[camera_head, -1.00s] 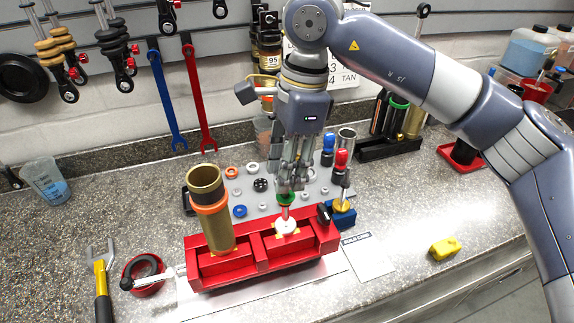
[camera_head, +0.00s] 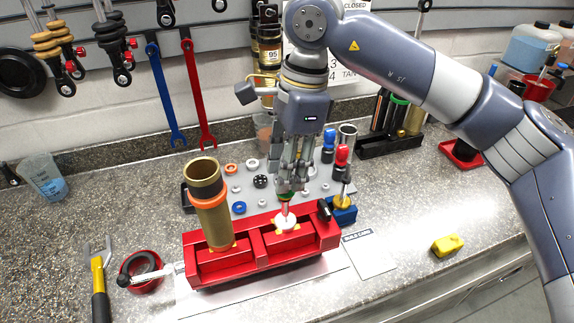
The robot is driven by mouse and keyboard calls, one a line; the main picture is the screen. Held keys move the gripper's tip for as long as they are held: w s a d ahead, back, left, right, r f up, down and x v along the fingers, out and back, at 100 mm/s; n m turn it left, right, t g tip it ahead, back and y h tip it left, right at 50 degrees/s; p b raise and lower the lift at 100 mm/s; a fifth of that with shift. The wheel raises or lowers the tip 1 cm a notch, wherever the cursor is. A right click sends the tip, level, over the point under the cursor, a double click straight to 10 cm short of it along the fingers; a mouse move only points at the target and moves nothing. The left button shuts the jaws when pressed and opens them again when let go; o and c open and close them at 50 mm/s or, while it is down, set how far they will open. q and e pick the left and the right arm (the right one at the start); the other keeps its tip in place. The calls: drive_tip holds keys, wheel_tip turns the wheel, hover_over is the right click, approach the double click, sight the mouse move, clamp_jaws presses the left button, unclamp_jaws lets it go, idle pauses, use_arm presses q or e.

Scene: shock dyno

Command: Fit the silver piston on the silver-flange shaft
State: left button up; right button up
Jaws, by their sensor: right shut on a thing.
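My right gripper (camera_head: 288,188) points down over the right bay of the red fixture (camera_head: 270,268). It is shut on a small green-edged part (camera_head: 284,190), mostly hidden between the fingers. I cannot tell whether this is the silver piston. Just below it a thin silver shaft (camera_head: 285,207) stands upright, with a pale silver-white flange (camera_head: 286,223) at the fixture's top. The held part is in line with the shaft; whether they touch is unclear. My left gripper is not in view.
A brass tube with an orange collar (camera_head: 208,212) stands in the fixture's left bay. A grey mat (camera_head: 222,188) with several small rings lies behind. A blue stand (camera_head: 343,215) with tools is close on the right. A yellow block (camera_head: 447,245) lies on clear counter farther right.

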drive_tip(key=o, duration=1)
wheel_tip(320, 180, up, 12)
drive_tip(key=d, duration=0.1)
drive_tip(key=shift+w+d, duration=0.3)
drive_tip(key=shift+d, duration=0.05)
